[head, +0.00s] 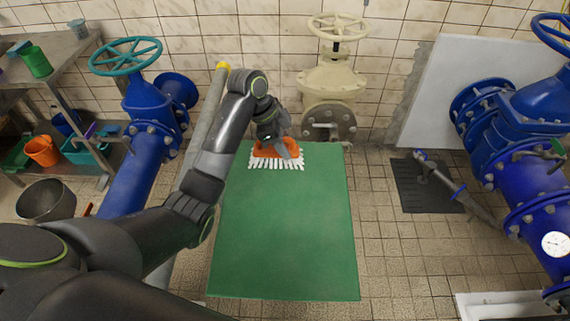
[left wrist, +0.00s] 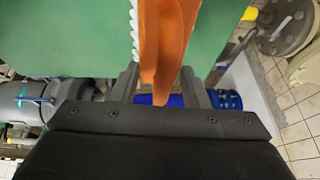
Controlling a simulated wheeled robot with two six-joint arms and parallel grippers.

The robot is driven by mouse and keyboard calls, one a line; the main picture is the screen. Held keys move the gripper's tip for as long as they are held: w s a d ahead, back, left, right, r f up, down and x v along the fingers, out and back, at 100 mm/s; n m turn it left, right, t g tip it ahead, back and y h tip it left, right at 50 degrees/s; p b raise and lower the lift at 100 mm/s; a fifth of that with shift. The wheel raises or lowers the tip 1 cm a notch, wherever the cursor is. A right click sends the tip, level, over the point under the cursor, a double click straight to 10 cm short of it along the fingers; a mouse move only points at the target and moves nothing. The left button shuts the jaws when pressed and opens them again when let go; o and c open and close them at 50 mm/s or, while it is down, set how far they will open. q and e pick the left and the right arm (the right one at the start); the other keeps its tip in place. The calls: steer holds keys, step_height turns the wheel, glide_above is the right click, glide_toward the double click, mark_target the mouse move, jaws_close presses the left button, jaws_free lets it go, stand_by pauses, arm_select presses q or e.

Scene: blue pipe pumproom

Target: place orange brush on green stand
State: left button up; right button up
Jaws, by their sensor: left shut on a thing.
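The orange brush (head: 275,150) has white bristles and is at the far end of the green stand (head: 285,235), near the tiled wall. I cannot tell whether the brush touches the stand's top. My left gripper (head: 279,140) reaches over the stand from the left and is shut on the brush. In the left wrist view the brush (left wrist: 165,45) lies between the two fingers (left wrist: 160,88), with its bristles toward the left. The green stand (left wrist: 70,38) shows behind it. My right gripper is in neither view.
A cream valve (head: 333,75) stands at the wall just behind the stand. Blue pipes with valves stand at left (head: 140,165) and right (head: 525,150). A metal shelf (head: 50,60) with buckets is at far left. The stand's near part is bare.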

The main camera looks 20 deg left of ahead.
arm_select(q)
steer(key=shift+f, duration=3.1)
steer(key=shift+f, duration=0.1)
steer(key=o, duration=1.2)
steer(key=v, duration=1.2)
steer(key=shift+r, duration=0.2)
